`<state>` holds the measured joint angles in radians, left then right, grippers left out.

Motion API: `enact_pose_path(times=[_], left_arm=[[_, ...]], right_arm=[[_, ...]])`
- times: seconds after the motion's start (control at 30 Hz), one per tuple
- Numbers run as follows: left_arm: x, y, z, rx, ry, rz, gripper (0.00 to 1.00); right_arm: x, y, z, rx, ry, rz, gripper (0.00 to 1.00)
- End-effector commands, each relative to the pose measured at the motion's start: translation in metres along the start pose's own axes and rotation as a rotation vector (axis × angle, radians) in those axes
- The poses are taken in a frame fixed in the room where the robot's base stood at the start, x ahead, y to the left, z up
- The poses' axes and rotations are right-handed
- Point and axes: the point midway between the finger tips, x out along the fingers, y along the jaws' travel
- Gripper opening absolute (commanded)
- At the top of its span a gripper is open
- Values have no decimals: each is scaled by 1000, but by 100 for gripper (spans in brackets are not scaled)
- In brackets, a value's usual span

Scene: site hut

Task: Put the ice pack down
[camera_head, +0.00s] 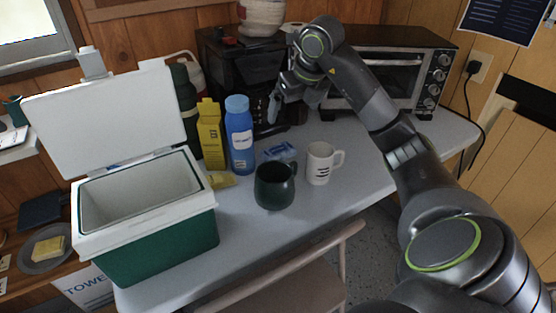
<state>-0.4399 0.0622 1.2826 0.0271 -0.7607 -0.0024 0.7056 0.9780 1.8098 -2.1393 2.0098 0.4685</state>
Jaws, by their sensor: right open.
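The blue ice pack (280,152) lies flat on the grey table, behind the dark green mug and left of the white mug. Its near edge is partly hidden by the green mug. My right gripper (294,107) is open and empty, above and behind the ice pack, in front of the black coffee machine. It is apart from the pack. My left gripper is not in view.
A dark green mug (274,186) and a white mug (319,164) stand close by. A blue bottle (239,137) and a yellow carton (211,134) stand left. An open green-and-white cooler (160,247) sits at the table's left. The table (345,185) is clear right of the mugs.

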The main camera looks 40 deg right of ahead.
Motion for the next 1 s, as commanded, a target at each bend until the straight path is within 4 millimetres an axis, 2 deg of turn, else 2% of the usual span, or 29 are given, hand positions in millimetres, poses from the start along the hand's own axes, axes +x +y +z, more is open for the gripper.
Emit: enact_pose_path(times=[0.17, 0.5, 0.6, 0.87, 1.0], left_arm=[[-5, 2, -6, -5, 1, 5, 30], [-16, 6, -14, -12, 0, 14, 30], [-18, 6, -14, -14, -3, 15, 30], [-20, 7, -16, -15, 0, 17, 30], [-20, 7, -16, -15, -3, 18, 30]], right_arm=[[21, 1, -2, 2, 4, 3, 100], [93, 1, -1, 2, 4, 3, 100], [109, 1, -1, 2, 4, 2, 100], [128, 1, 0, 0, 1, 1, 100], [149, 3, 0, 2, 3, 3, 100]])
